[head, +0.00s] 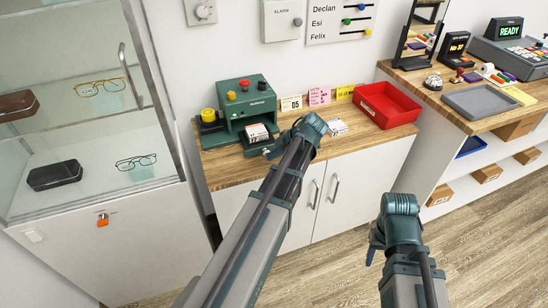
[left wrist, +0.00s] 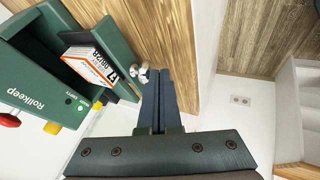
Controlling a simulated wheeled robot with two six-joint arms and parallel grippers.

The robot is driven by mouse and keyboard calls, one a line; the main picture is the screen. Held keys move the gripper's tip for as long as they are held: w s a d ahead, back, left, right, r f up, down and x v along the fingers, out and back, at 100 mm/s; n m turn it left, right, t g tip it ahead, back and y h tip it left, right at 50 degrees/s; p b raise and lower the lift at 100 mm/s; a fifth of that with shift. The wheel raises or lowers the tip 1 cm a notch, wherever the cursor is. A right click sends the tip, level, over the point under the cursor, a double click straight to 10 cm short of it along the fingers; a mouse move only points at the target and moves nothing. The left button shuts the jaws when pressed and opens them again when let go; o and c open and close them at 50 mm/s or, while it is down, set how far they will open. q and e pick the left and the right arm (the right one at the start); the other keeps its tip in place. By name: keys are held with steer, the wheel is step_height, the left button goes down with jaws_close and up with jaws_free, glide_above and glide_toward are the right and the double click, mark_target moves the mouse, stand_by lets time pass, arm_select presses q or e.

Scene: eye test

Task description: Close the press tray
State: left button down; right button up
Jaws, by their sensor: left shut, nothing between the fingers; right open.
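The green press (head: 245,105) stands on the wooden counter, with yellow, red and black knobs on it; it also shows in the left wrist view (left wrist: 35,98). Its dark tray (head: 254,150) sticks out at the front, also seen in the left wrist view (left wrist: 122,84). A white and orange carton (left wrist: 92,62) lies in it. My left gripper (left wrist: 155,72) is shut and empty, its tips close beside the metal handle (left wrist: 140,74) on the tray's front; I cannot tell whether they touch. My right gripper (head: 373,243) is open, low in front of the counter, away from the press.
A red bin (head: 388,105) stands on the counter to the right, with small cards (head: 319,96) at the back. A glass cabinet (head: 100,110) with glasses is on the left. A second desk (head: 455,97) with devices is on the right. Floor in front is clear.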

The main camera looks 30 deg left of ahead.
mark_target(259, 132)
arm_select(q)
steer(key=w+a, duration=0.8)
steer(key=a, duration=0.1)
steer(key=shift+w+a, duration=0.15)
steer(key=shift+a, duration=0.1)
steer(key=shift+w+a+r, duration=0.1)
steer(key=shift+w+a, duration=0.1)
steer(key=shift+a, duration=0.1)
steer(key=shift+s, duration=0.1)
